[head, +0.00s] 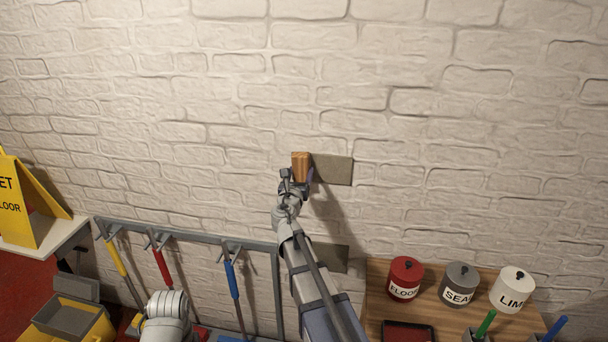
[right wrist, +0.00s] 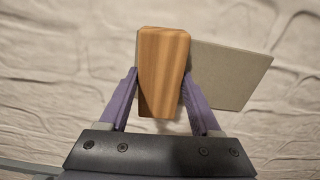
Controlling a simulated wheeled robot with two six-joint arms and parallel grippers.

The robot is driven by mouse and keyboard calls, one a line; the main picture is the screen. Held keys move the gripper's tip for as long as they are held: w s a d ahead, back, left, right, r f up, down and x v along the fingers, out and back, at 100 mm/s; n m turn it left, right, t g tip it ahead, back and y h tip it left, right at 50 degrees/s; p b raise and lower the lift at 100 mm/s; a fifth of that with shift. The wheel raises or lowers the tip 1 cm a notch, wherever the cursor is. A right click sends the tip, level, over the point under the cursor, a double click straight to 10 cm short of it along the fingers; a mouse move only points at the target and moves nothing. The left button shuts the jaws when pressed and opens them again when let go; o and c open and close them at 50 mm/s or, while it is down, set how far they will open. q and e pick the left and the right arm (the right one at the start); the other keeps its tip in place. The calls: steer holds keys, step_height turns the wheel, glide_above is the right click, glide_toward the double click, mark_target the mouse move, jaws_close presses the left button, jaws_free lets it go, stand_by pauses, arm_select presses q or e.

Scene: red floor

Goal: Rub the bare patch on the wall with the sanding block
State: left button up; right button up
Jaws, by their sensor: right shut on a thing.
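My right gripper (head: 299,180) is shut on a wooden sanding block (head: 300,165), held up near the white brick wall. In the right wrist view the block (right wrist: 163,70) stands between the purple fingers of the gripper (right wrist: 162,95). A grey-beige bare patch (head: 333,170) on the wall lies behind and to the right of the block. In the right wrist view the block covers the left part of the patch (right wrist: 230,75). I cannot tell whether the block touches the wall. A similar grey rectangle (head: 332,257) is lower, partly behind my right arm. My left gripper is not visible.
A grey rack (head: 190,237) with several coloured-handled tools stands below left. A wooden shelf (head: 375,295) with red (head: 406,276), grey (head: 459,284) and white cans (head: 512,290) is below right. A yellow floor sign (head: 35,205) is far left. The wall around the block is clear.

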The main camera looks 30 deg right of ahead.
steer(key=shift+w+a, duration=0.65)
steer(key=shift+a, duration=0.1)
steer(key=shift+v, duration=3)
steer(key=v, duration=0.3)
